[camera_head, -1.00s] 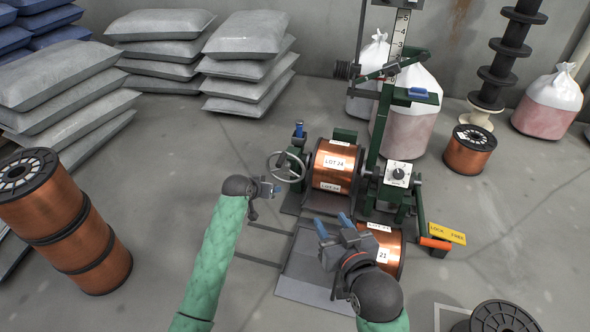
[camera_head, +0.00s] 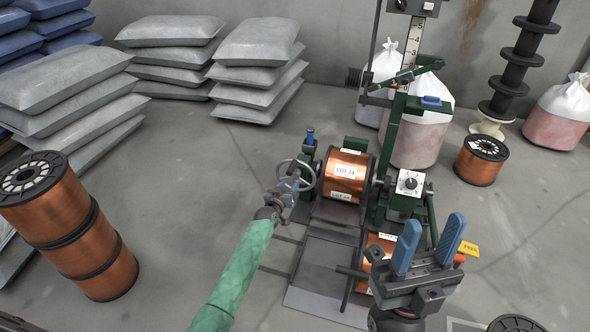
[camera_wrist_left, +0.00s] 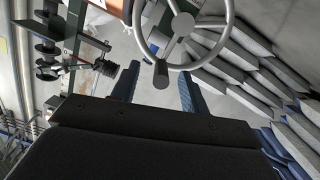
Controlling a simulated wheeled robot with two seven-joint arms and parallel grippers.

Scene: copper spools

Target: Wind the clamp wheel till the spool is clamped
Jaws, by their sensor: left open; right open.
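The clamp wheel (camera_head: 296,177) is a grey spoked handwheel on the left side of the green machine. In the left wrist view the wheel (camera_wrist_left: 184,24) has a dark handle knob (camera_wrist_left: 161,75) on its near rim. My left gripper (camera_head: 291,186) is at the wheel's near rim, and in the wrist view its blue fingers stand open on either side of the knob, not closed on it. My right gripper (camera_head: 428,245) is open and empty in front of the machine's right side.
A second copper spool (camera_head: 372,262) is partly hidden behind my right gripper. A grey ramp plate (camera_head: 322,272) lies in front of the machine. Stacked spools (camera_head: 72,232) stand at left.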

